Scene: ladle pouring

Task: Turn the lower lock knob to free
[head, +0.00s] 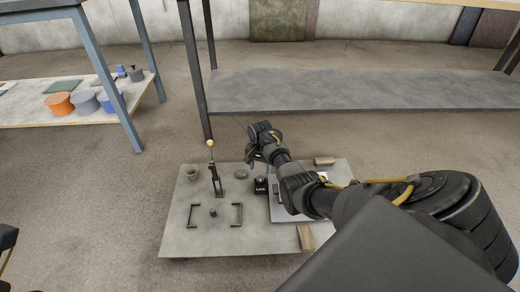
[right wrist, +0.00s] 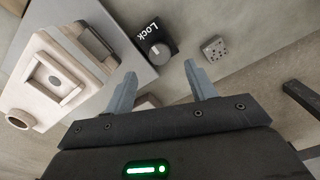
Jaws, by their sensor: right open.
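A black lock block with the white word "Lock" (right wrist: 154,33) shows in the right wrist view, with a round grey-black knob (right wrist: 160,51) at its lower end. In the head view, a small black block (head: 261,185) on the board appears to be the same lock. My right gripper (right wrist: 160,74) is open and empty. In the wrist picture its fingertips frame the space just below the knob, with no visible contact. In the head view the right gripper (head: 254,157) hangs above the board's back edge, its fingers mostly hidden. Only one lock knob can be made out.
The low board (head: 190,240) carries a yellow-topped lever (head: 215,178), a small cup (head: 193,172), two dark brackets and wooden blocks (head: 306,237). A beige boxy fixture (right wrist: 55,80) sits left of the lock. A grey shelf (head: 350,90) stands behind.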

